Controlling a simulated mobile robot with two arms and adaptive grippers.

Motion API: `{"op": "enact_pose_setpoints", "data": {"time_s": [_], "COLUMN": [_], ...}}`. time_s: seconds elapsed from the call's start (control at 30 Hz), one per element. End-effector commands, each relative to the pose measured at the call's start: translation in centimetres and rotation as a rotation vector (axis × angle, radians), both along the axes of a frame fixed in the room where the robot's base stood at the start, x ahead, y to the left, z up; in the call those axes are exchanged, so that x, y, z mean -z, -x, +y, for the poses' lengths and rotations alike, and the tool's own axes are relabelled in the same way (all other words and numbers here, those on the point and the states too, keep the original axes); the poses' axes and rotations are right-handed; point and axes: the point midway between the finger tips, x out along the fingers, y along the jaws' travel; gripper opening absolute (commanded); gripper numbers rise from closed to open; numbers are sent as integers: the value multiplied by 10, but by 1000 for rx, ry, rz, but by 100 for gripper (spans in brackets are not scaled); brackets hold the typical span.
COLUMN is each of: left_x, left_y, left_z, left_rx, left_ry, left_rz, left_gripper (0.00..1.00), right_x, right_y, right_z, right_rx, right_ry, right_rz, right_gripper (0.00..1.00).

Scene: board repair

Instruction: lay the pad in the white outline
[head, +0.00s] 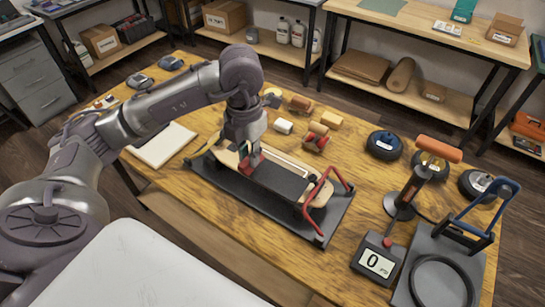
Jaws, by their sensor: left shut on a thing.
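A wooden skateboard deck (316,190) lies in a dark holder (258,210) on the workbench. A thin white outline (292,161) shows along the far side of its top. A dark rectangular pad (283,180) is over the deck, near and to the right of the white line. My left gripper (248,166) points down over the deck and is shut at the pad's left end. Something red shows at its fingertips. The fingers hide part of the deck and outline. I cannot tell whether the pad touches the deck. My right gripper is not in view.
A red clamp handle (328,188) arches over the deck's right end. Wheels, blocks and rollers (316,137) lie behind. An orange-handled tool on a stand (410,185), a digital display (377,263) and a blue-handled press (470,225) stand right. White paper (162,145) lies left.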

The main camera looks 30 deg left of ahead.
Motion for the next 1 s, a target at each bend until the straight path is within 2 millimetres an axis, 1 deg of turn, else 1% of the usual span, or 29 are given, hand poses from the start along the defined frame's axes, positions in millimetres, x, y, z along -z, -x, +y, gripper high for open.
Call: {"op": "enact_pose_setpoints", "data": {"time_s": [0.17, 0.4, 0.5, 0.6, 0.77, 1.0], "left_x": [18, 50, 60, 66, 74, 106], "left_y": [-29, -76, -89, -97, -98, -98], "left_z": [15, 40, 47, 52, 53, 53], "left_rx": [-14, -10, -8, -6, -5, -5], "left_ry": [2, 1, 1, 0, 0, -1], "left_rz": [5, 4, 2, 1, 3, 3], "left_gripper": [0, 0, 0, 0, 0, 0], "right_x": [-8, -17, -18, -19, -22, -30], "right_y": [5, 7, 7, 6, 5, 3], "right_z": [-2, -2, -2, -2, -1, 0], "right_rx": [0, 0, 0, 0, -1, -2], "right_ry": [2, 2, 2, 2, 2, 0], "right_rz": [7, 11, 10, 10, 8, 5], "right_gripper": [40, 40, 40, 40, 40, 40]}}
